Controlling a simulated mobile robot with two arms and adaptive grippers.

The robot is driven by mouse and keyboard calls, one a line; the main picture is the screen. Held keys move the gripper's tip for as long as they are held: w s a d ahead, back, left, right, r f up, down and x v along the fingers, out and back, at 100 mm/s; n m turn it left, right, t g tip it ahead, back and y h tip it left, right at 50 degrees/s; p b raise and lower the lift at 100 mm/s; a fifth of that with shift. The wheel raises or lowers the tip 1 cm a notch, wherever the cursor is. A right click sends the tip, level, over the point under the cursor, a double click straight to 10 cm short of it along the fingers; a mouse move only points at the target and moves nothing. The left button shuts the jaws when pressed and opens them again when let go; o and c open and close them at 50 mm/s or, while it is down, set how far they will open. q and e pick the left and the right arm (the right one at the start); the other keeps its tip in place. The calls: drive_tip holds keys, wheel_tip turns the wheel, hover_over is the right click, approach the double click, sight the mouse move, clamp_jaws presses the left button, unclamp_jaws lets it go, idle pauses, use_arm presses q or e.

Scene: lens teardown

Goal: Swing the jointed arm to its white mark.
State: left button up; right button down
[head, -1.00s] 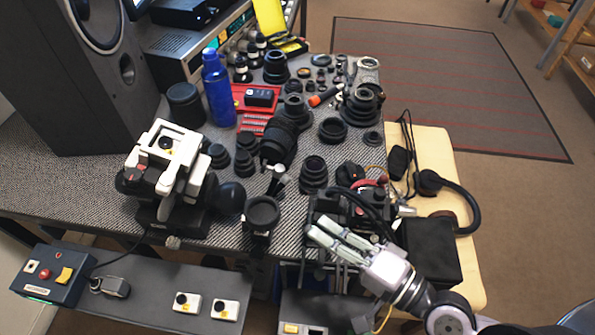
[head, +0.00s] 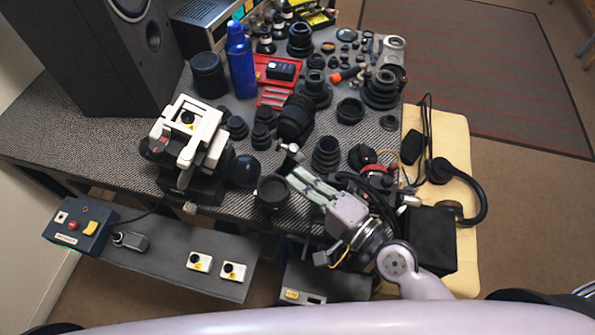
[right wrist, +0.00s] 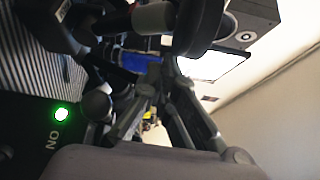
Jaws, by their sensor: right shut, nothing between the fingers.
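My right gripper (head: 293,176) is shut and empty, its two pale fingers side by side and pointing up-left over the table's front edge. A small pale jointed piece with a dark section (head: 290,153) stands just beyond the fingertips; it may be part of the jointed arm, but I cannot tell. A gap or contact between them is unclear. A dark round-topped holder (head: 272,190) is just left of the fingers. In the right wrist view the gripper's dark linkage (right wrist: 165,85) shows among dark, blurred parts. I cannot make out the white mark. My left gripper is not in view.
Several black lenses crowd the table, including a large one (head: 296,118). A white-topped device (head: 187,125) stands left and a blue bottle (head: 240,65) behind. Dark cables and a black clamp-like device lie right of my gripper. Headphones (head: 470,190) lie on the wooden stool. A green light (right wrist: 61,114) glows nearby.

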drive_tip(key=shift+w+a, duration=0.35)
drive_tip(key=shift+s+a+n+t+b, duration=0.35)
drive_tip(key=shift+s+b, duration=0.35)
drive_tip(key=shift+b, duration=0.25)
